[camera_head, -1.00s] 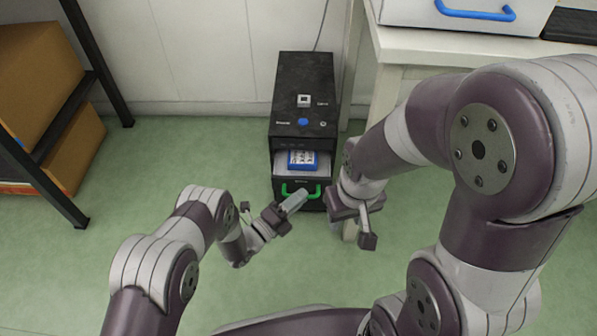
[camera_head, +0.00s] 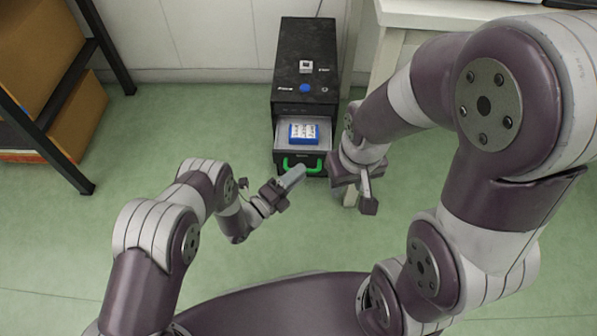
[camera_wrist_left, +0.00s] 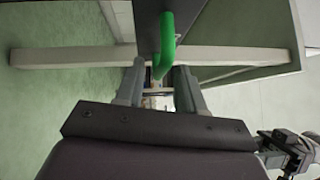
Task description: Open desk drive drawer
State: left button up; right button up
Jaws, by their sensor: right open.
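The black desk drive unit (camera_head: 305,55) stands on the floor against the wall. Its lower drawer (camera_head: 283,140) is pulled partly out, with a blue and white box (camera_head: 303,132) inside. The green handle (camera_head: 320,166) is on the drawer's front, partly hidden by my left gripper (camera_head: 293,177).
A white desk (camera_head: 425,14) with its leg stands right of the unit, behind my right arm. A dark rack (camera_head: 50,150) with cardboard boxes (camera_head: 80,115) stands at the left. The green floor (camera_head: 180,130) between rack and unit is clear.

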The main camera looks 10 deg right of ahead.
pick_arm(q)
jog(key=p+v, duration=0.4)
jog(key=v, duration=0.7)
jog(key=shift+s+a, duration=0.3)
